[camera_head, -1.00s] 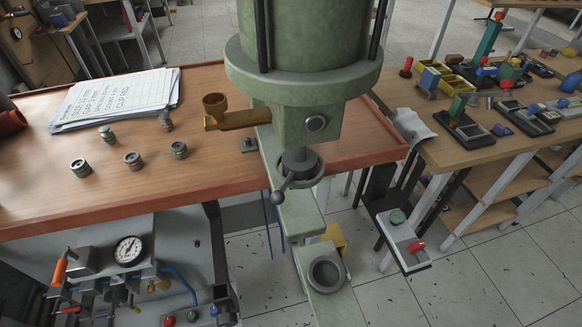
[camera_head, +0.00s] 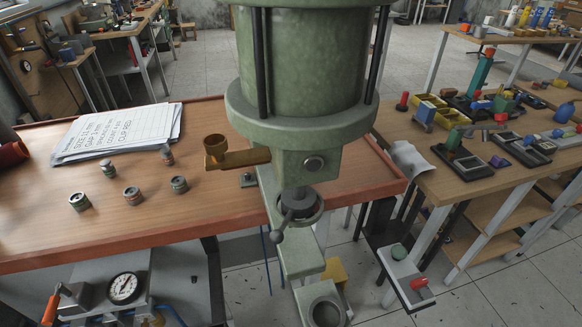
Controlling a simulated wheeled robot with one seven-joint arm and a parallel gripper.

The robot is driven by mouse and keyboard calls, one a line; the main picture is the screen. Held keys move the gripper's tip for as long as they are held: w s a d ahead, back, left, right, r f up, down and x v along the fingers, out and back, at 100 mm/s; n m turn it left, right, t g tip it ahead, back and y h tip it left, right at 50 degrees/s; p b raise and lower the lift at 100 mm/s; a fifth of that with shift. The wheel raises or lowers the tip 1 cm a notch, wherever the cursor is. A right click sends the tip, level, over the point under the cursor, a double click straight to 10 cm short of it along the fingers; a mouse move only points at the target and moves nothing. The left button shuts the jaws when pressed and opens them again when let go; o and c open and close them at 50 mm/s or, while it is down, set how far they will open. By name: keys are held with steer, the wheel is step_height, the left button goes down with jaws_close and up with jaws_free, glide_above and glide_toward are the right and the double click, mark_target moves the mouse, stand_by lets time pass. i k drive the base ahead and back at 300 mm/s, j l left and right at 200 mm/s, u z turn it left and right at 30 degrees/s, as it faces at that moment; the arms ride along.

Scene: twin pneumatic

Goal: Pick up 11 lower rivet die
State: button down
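Several small metal dies sit on the wooden bench (camera_head: 225,222) left of the green press. They are a die at the front left (camera_head: 80,202), one at the front middle (camera_head: 133,196), one at the right (camera_head: 179,184), one behind (camera_head: 107,168) and a thinner one (camera_head: 167,155) by the papers. I cannot tell which is the lower rivet die 11, as no numbers are legible. My gripper is not in view.
The green press (camera_head: 305,75) stands at the middle, with a brass cup arm (camera_head: 235,157) out to its left. Papers (camera_head: 120,132) lie at the back left. A pressure gauge (camera_head: 124,288) is below the bench. A cluttered second bench (camera_head: 445,190) is right.

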mark_target(133, 195)
steer(key=k+l+u, duration=0.15)
steer(key=u, duration=0.9)
